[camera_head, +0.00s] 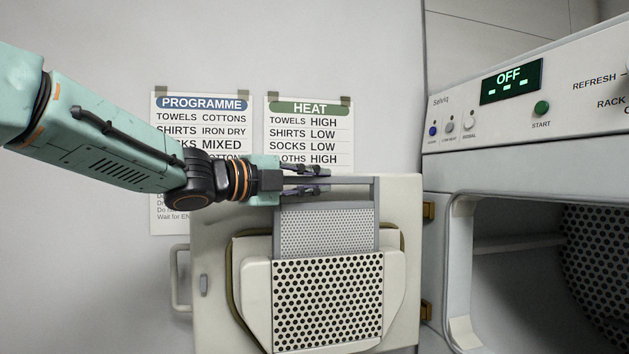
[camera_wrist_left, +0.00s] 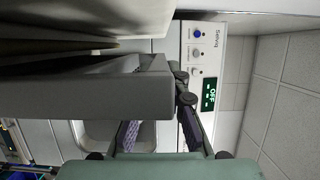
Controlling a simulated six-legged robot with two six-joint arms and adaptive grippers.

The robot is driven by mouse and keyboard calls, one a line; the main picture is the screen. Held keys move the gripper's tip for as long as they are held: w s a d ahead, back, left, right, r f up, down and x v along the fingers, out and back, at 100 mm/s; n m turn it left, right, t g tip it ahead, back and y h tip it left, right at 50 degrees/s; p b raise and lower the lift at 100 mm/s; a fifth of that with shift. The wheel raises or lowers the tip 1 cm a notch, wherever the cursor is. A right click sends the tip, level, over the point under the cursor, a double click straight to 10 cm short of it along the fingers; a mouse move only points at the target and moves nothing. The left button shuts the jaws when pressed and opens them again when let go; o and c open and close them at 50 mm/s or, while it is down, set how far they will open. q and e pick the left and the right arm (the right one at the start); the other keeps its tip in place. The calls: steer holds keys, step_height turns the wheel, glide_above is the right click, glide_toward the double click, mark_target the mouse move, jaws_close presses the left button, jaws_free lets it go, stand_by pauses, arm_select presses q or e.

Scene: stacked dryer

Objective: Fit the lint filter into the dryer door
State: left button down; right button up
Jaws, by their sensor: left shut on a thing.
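The lint filter (camera_head: 325,230) is a grey frame with fine mesh and a bar along its top. It stands upright at the open dryer door (camera_head: 216,240), its lower part hidden behind the door's perforated panel (camera_head: 327,305). Its mesh section shows above the panel. My left gripper (camera_head: 310,180) comes in from the left and is shut on the filter's top bar. In the left wrist view, a thick grey bar of the filter (camera_wrist_left: 100,92) crosses in front of the fingers (camera_wrist_left: 160,120), partly hiding them. How deep the filter sits cannot be seen.
The dryer control panel (camera_head: 530,100) reads OFF at the right, above the open drum (camera_head: 600,260). Hinges (camera_head: 427,312) join the door to the dryer. Two notices, Programme (camera_head: 202,104) and Heat (camera_head: 310,108), hang on the wall behind.

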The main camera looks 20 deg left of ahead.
mark_target(317, 226)
arm_select(q)
steer(key=shift+f+b, duration=3.4)
steer(key=shift+f, duration=0.7)
steer(key=c, duration=1.3)
jaws_free()
steer(key=shift+o, duration=0.2)
steer(key=shift+f, duration=0.1)
